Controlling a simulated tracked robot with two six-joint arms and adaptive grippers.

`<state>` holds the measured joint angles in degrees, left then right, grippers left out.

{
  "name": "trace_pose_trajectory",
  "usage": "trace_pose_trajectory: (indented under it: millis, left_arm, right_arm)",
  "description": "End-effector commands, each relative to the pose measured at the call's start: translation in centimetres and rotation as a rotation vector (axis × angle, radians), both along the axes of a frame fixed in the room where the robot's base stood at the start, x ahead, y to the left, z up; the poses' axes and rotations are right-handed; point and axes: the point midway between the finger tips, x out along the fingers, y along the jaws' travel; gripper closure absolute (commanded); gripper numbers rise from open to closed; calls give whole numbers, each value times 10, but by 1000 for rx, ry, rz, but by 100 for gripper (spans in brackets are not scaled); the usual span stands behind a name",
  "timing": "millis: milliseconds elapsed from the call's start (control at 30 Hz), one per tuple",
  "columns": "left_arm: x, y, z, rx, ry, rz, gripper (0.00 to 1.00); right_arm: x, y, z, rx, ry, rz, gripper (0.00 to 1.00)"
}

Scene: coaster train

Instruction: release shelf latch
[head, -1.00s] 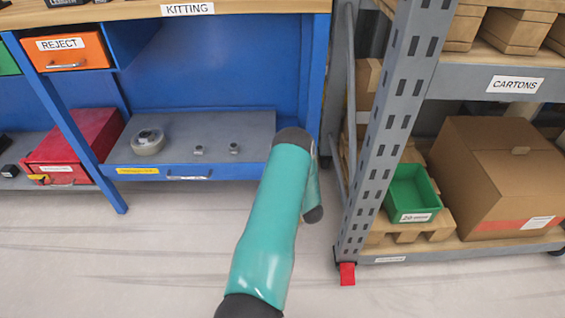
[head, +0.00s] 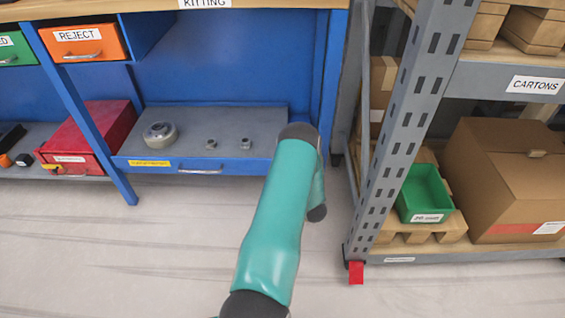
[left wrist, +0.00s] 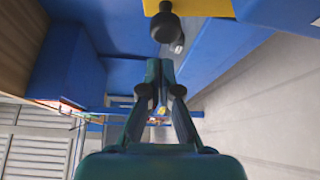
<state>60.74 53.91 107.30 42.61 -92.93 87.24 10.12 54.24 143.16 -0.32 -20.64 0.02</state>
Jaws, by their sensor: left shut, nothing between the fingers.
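The blue bench's low grey shelf (head: 260,125) has a blue front edge with a yellow label (head: 150,163) and a bar handle (head: 207,171). No latch can be told for sure in the head view. A teal arm of mine reaches up in front of the shelf's right end; its gripper is hidden there. In the left wrist view my left gripper (left wrist: 158,72) is shut and empty. Just beyond its tips are a dark rounded knob (left wrist: 165,27) and a small grey piece (left wrist: 178,42) beside a yellow patch (left wrist: 205,7). Whether these are the latch, or touched, I cannot tell. My right gripper is not in view.
A round ring-like part (head: 160,134) and two small metal pieces lie on the shelf. A red box (head: 90,138) stands left. A grey rack upright (head: 405,130), with a green bin (head: 425,192) and carton (head: 505,180) behind, stands right. Floor in front is clear.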

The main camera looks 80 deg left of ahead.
Motion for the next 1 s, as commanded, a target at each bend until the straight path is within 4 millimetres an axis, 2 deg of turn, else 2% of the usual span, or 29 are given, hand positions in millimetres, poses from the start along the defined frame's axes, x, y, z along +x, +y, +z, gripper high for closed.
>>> trace_pose_trajectory:
  millis: [67, 133, 300, 500, 700, 1000]
  left_arm:
    - [-5, -2, -1, -2, 3, -1, 100]
    - [3, -21, 2, -6, 3, -7, 100]
    - [11, -56, 2, -6, 3, -4, 100]
    - [18, -86, 0, -4, 3, 0, 100]
    - [20, -96, 0, 0, 3, 3, 100]
    - [19, -96, -1, 0, 3, 4, 100]
  right_arm:
    - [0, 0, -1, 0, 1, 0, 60]
    - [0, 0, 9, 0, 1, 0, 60]
    - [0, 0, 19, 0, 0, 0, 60]
    - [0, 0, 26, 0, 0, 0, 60]
    - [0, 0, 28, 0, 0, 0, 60]
    - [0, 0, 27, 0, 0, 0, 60]
